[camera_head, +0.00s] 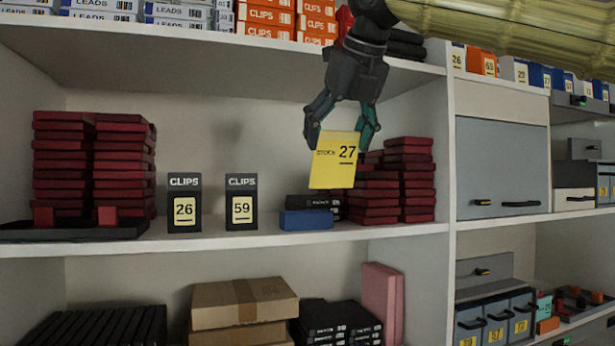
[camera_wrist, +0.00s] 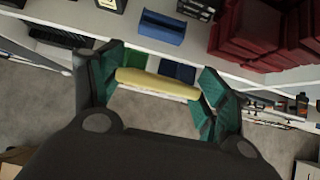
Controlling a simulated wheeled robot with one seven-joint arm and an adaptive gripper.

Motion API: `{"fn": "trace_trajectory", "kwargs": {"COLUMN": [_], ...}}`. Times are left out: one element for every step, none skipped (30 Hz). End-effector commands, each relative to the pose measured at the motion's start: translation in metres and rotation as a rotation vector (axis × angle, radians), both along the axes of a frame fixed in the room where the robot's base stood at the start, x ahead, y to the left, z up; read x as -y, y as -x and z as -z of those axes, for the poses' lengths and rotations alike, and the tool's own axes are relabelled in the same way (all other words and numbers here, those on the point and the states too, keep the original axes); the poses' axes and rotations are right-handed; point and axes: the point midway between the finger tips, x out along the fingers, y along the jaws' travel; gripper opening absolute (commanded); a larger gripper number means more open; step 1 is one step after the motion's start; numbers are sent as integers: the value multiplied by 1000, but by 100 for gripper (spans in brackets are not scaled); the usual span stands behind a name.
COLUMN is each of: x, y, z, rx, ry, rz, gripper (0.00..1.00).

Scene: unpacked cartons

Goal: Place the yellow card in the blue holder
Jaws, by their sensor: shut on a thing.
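A yellow card (camera_head: 335,160) printed "STOCK 27" is held upright in my gripper (camera_head: 341,130), in front of the middle shelf. In the wrist view my gripper (camera_wrist: 159,88) is shut on the card (camera_wrist: 157,84), seen nearly edge-on between the teal-padded fingers. The blue holder (camera_head: 306,219) sits on the middle shelf near its front edge, below and slightly left of the card. It also shows in the wrist view (camera_wrist: 160,27), beyond the fingers. The card and the holder are apart.
Black CLIPS stands, 26 (camera_head: 184,202) and 59 (camera_head: 241,201), stand left of the holder. Dark red box stacks (camera_head: 408,180) stand to its right, behind the card. Black boxes (camera_head: 308,201) lie just behind the holder. The upper shelf edge (camera_head: 220,46) runs behind my gripper.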

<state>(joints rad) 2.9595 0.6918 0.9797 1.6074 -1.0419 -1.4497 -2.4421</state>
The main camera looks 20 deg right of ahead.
Motion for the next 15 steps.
{"fn": "trace_trajectory", "kwargs": {"x": [0, -1, -1, -1, -2, -1, -1, -2, -3, -3, -2, -3, -3, -3, -3], "y": [-8, -14, -21, -27, -33, -41, -47, -52, -59, -65, -70, -75, -79, -83, -88], "z": [-4, -4, -4, -4, -4, -5, -5, -4, -4, -4, -4, -4, -3, -3, -3], "rx": [0, -1, -1, -2, -2, -1, 0, -2, -2, -1, -1, -1, -2, -1, -2], "ry": [1, 2, 3, 2, 2, 3, 3, 2, 2, 3, 3, 2, 2, 2, 2], "rz": [2, 2, 1, 2, 2, 3, 3, 2, 2, 3, 3, 1, 2, 2, 1], "gripper": [54, 54, 54, 54, 54, 54, 54, 54, 54, 54, 54, 54, 54, 54, 54]}}
